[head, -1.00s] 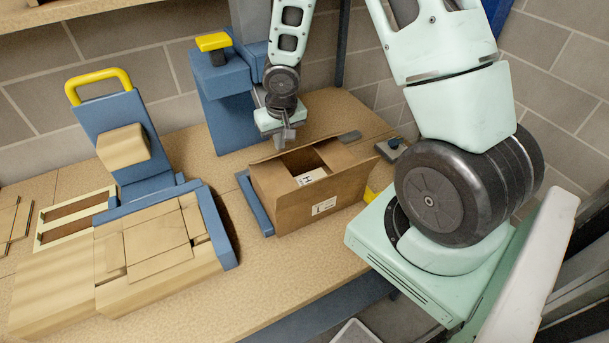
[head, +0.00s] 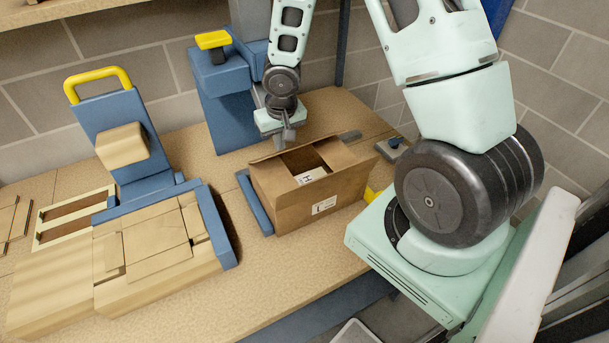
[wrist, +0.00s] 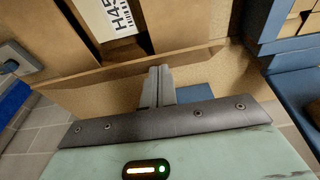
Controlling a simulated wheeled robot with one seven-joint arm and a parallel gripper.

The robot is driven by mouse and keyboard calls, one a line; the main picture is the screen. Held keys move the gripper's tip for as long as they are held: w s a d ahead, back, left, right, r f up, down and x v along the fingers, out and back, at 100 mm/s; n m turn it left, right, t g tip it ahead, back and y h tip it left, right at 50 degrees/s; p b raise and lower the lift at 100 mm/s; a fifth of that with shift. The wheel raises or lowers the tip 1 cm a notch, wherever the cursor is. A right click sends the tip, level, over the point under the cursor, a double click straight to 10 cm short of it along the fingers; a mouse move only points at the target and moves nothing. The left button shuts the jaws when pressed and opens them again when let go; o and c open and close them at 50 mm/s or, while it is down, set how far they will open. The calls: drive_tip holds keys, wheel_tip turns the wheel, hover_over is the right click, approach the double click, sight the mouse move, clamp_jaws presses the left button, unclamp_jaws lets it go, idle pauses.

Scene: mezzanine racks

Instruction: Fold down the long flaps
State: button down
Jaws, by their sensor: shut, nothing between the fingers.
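An open cardboard box (head: 318,205) stands on the bench in the head view, with a white label on its near side. Its short flaps lie inward, leaving a gap in the middle that shows a white printed label inside. The long flap on the far side (wrist: 90,82) stands up, leaning outward; the near long flap also appears raised. My gripper (head: 288,136) is shut and empty, at the far side of the box. In the wrist view, its fingertips (wrist: 160,72) are right by the far flap's edge; whether they touch it I cannot tell.
A blue bar (head: 254,203) lies along the box's left side. A blue post with a yellow top (head: 213,41) stands behind. A blue fixture with a yellow handle (head: 98,84) and wooden blocks fill the left. A small dark-knobbed block (head: 394,144) sits right of the box.

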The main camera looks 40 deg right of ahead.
wheel_tip(320, 180, up, 5)
drive_tip(key=p, duration=0.4)
drive_tip(key=shift+f, duration=0.2)
